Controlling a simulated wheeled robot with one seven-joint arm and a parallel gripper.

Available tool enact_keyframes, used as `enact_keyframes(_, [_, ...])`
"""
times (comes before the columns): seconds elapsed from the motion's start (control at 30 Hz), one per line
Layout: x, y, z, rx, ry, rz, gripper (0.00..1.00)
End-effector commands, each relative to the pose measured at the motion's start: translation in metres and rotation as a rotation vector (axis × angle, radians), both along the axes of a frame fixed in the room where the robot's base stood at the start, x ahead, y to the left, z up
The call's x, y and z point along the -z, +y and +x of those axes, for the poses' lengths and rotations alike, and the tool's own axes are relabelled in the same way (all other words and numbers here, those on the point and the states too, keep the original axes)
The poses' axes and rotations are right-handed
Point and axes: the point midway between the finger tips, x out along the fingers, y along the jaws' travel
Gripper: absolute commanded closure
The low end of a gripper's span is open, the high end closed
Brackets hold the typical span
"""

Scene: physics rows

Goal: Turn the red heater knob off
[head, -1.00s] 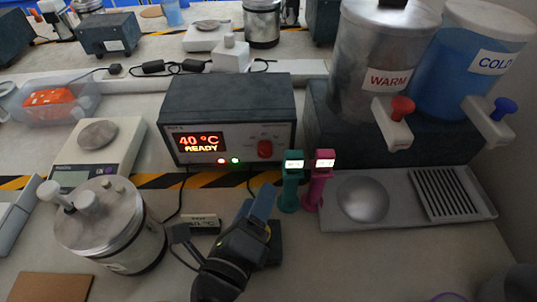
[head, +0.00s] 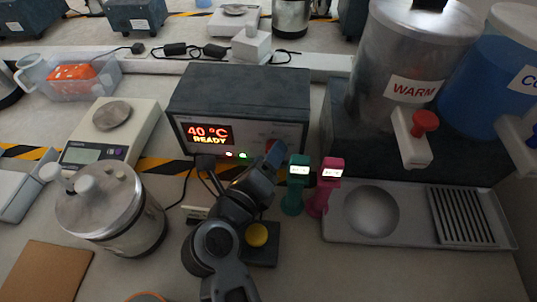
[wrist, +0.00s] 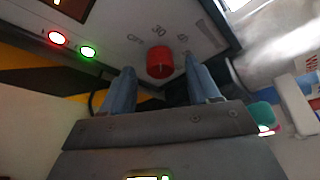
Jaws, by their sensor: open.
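The heater (head: 240,95) is a dark box with a pale front panel, and its display reads 40 °C READY. The red heater knob (wrist: 160,62) sits on that panel in the wrist view, below printed dial marks; its pointer direction is not clear. My gripper (head: 241,160) is in front of the heater panel, open and empty. In the wrist view my gripper (wrist: 164,82) has its two blue-grey fingers to the left and right of the knob, with gaps showing on both sides. In the head view a finger mostly hides the knob.
Green (head: 295,185) and pink (head: 327,185) handled tools stand close right of my gripper. A metal lidded pot (head: 105,205) is at left. The WARM dispenser (head: 400,60) and grey drip tray (head: 405,205) are at right. A red and a green lamp (wrist: 88,52) are on the panel.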

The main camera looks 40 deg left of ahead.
Motion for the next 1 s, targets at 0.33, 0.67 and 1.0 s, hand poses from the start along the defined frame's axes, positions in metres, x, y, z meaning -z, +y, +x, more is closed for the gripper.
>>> enact_keyframes(0.33, [0.0014, 0.0015, 0.0066, 0.000, 0.000, 0.000, 0.39])
enact_keyframes(0.67, [0.0014, 0.0014, 0.0064, 0.000, 0.000, 0.000, 0.68])
enact_keyframes(1.0, [0.0015, 0.0014, 0.0063, 0.000, 0.000, 0.000, 0.95])
